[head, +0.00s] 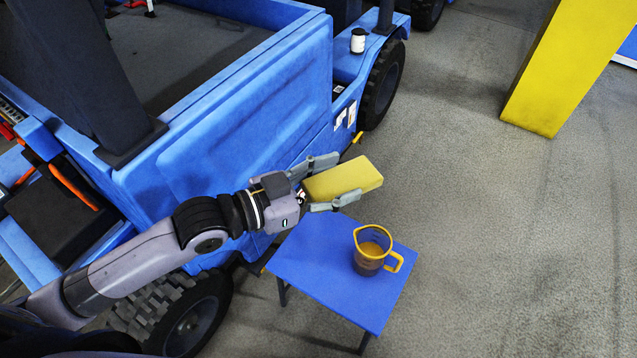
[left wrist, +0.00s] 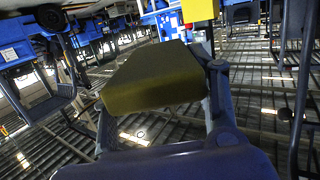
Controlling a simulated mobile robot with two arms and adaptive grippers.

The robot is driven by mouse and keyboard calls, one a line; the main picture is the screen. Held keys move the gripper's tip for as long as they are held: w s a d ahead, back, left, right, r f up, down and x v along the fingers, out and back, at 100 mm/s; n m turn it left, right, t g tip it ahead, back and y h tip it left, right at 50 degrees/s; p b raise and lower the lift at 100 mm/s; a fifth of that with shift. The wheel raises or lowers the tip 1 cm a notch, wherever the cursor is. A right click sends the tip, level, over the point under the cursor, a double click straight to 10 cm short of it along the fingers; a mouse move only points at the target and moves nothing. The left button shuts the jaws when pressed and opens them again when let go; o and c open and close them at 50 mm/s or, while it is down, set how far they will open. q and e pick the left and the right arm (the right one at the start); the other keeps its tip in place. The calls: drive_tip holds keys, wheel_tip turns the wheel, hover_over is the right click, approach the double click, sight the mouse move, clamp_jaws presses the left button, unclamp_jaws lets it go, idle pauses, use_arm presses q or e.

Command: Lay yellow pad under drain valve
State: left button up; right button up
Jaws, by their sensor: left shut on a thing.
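The yellow pad (head: 345,180) is a flat block held in the jaws of my left gripper (head: 323,183). The gripper is shut on it, one finger along each side, and the pad sticks out past the fingertips. In the head view it appears above the far edge of a small blue table, beside the blue vehicle. The pad also fills the middle of the left wrist view (left wrist: 155,78), between the fingers. I cannot make out the drain valve for certain; a small yellow part (head: 357,137) shows low on the vehicle's side. My right gripper is not in view.
A jug with a yellow rim and handle (head: 371,250), holding brown liquid, stands on the blue table (head: 310,272). The blue vehicle (head: 240,130) with black tyres blocks the left side. A yellow post (head: 565,70) stands at upper right. The floor at right is clear.

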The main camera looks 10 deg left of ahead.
sight(357, 178)
use_arm(q)
drive_tip(key=shift+w+d+r+m+g+h, duration=0.2)
drive_tip(key=shift+w+d+m+g+h, duration=0.1)
drive_tip(key=shift+d+m+g, duration=0.15)
drive_tip(key=shift+w+d+r+m+g+h, duration=0.15)
drive_tip(key=shift+w+d+m+g+h, duration=0.15)
drive_tip(key=shift+d+m, duration=0.2)
drive_tip(key=shift+w+d+r+m+g+h, duration=0.1)
drive_tip(key=shift+d+r+m+g+h, duration=0.1)
drive_tip(key=shift+d+m+g+h, duration=0.35)
drive_tip(key=shift+w+d, duration=0.15)
drive_tip(key=shift+d, duration=0.1)
